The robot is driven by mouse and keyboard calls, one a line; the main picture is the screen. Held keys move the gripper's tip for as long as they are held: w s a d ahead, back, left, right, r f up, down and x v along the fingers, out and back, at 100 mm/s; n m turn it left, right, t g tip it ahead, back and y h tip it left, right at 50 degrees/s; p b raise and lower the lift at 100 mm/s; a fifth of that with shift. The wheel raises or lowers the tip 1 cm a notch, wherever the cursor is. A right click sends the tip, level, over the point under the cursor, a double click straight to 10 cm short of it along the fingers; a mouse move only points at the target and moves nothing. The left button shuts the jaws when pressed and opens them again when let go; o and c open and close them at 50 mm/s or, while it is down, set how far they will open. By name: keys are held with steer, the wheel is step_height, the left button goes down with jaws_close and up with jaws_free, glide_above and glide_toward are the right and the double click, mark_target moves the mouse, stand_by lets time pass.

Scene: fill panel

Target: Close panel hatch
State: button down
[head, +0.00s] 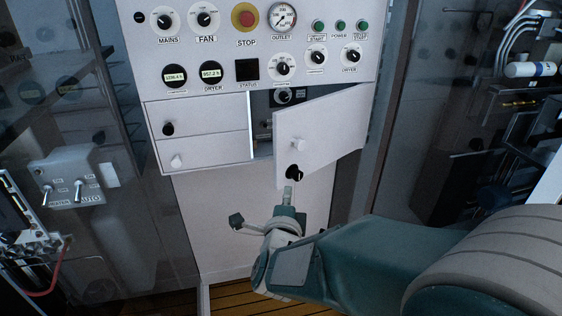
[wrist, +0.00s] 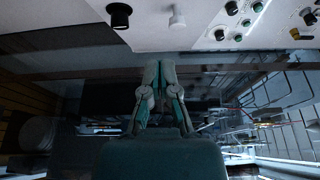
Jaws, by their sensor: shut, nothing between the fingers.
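The panel hatch (head: 325,130) is a white door on the right of the panel's lower part. It stands partly open, its free left edge swung outward and its right side at the panel. It carries a white knob (head: 298,144) and a black knob (head: 294,173). In the wrist view the hatch (wrist: 148,35) fills the top, with the black knob (wrist: 120,16) and white knob (wrist: 177,18). My gripper (head: 288,191) is shut and empty, close below the black knob near the lower left corner. It also shows shut in the wrist view (wrist: 160,64). I cannot tell whether it touches the hatch.
The opening (head: 263,120) behind the hatch shows a dark interior with a dial. Two shut white covers (head: 205,133) lie to its left. Gauges, knobs and a red stop button (head: 245,17) sit above. A switch box (head: 70,178) is at the left and piping (head: 525,70) at the right.

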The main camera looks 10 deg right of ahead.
glide_toward(282, 154)
steer(key=w+d, duration=0.3)
steer(key=d, duration=0.1)
steer(key=shift+w+a, duration=0.4)
steer(key=shift+w, duration=0.2)
steer(key=shift+w+a, duration=0.35)
steer(key=shift+w, duration=0.25)
steer(key=shift+w+a, duration=0.3)
steer(key=shift+w, duration=0.15)
